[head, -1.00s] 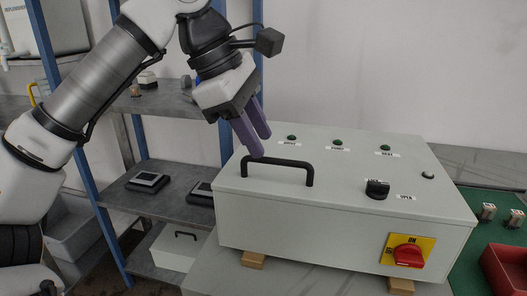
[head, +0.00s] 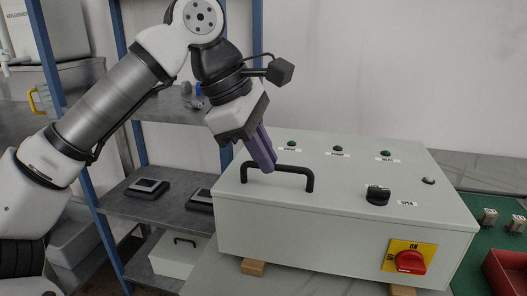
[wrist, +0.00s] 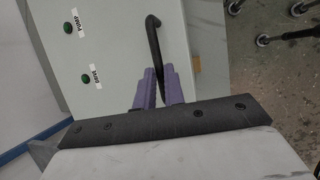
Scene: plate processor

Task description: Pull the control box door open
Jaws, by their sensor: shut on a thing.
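The control box (head: 335,237) is a pale grey box lying on small wooden blocks, its door (head: 335,170) facing up and closed. A black bar handle (head: 290,167) stands near the door's left front edge. My gripper (head: 266,167) has purple fingers and reaches down onto the left part of this handle. In the wrist view the handle (wrist: 153,35) runs down between the two fingers (wrist: 160,92), which are shut on it.
The door carries green lamps (head: 338,149) and a black knob (head: 377,195). A red switch (head: 410,262) on a yellow plate is on the front side. A shelf rack (head: 165,205) stands at left. A red bin (head: 505,270) is on the green mat at right.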

